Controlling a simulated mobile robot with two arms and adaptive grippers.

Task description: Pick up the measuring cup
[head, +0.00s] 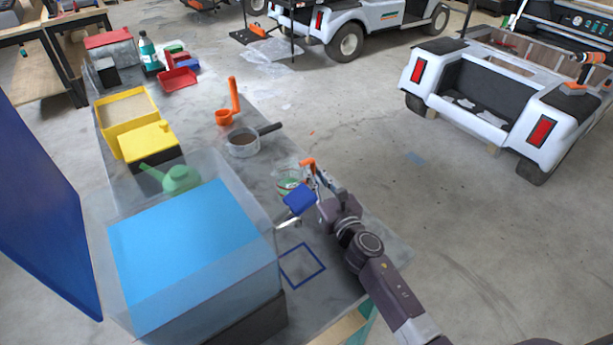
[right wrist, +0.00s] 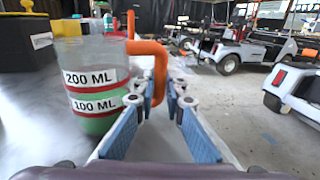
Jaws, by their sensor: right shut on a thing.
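The measuring cup (head: 287,182) is clear with green contents and an orange handle, on the far side of my right gripper (head: 315,184) in the head view. In the right wrist view, the cup (right wrist: 95,85) shows labels reading 200 ML and 100 ML. It looks upright. Its orange handle (right wrist: 158,62) runs down between the blue-padded fingers of my right gripper (right wrist: 174,100), which is shut on it. I cannot tell whether the cup's base touches the table. My left gripper is not in view.
A large clear tank of blue liquid (head: 185,255) stands left of the gripper. A grey pan (head: 243,144), an orange scoop (head: 224,118) and a yellow bin (head: 127,108) stand farther back. A blue square outline (head: 302,264) marks bare table in front.

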